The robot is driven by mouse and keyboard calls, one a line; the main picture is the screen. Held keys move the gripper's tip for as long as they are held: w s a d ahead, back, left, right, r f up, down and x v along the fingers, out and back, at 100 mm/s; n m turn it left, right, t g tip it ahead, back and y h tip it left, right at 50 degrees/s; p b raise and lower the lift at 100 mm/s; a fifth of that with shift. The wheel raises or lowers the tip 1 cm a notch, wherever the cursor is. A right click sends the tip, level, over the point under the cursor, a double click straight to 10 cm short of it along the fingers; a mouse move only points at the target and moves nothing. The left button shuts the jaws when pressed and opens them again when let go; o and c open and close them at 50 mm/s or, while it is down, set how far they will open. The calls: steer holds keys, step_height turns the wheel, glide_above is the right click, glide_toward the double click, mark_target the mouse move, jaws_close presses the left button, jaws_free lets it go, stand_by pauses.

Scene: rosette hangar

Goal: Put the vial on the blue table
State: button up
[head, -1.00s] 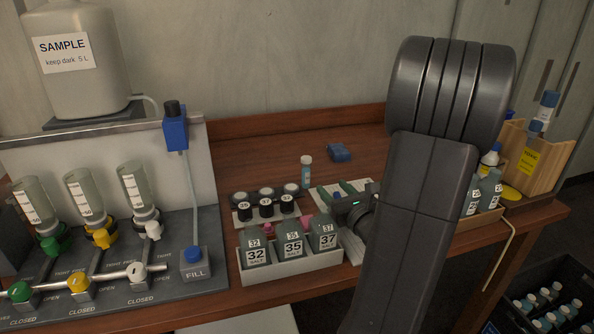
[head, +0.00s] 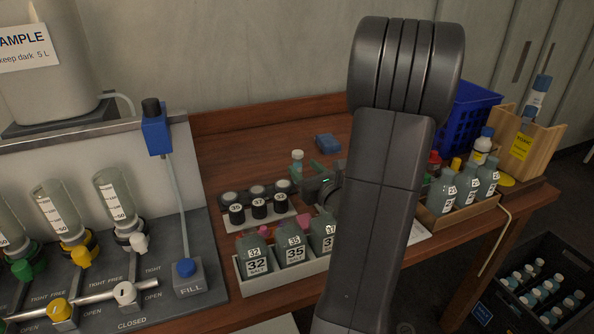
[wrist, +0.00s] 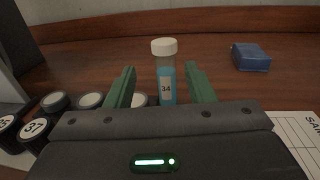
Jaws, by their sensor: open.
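The vial (wrist: 166,87) has a white cap, blue liquid and a label reading 34. It stands upright on the brown wooden bench. In the wrist view it shows between the two green fingers, with gaps on both sides; I cannot tell how deep between them it stands. In the head view only its pale cap and upper part (head: 297,157) show clearly. My gripper (wrist: 160,78) is open and empty; in the head view the gripper (head: 316,172) is just right of the vial, partly behind my arm. No blue table is in view.
Black-capped jars (head: 258,208) and a tray of salt bottles (head: 262,278) stand in front of the vial. A small blue block (head: 327,143) lies behind it. At right are a bottle tray (head: 462,220), a blue basket (head: 462,120) and a wooden holder (head: 530,150).

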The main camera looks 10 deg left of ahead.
mark_target(300, 164)
steer(key=x, duration=0.5)
steer(key=shift+w+d+f, duration=0.1)
steer(key=shift+w+f, duration=0.15)
steer(key=shift+w, duration=0.15)
jaws_close()
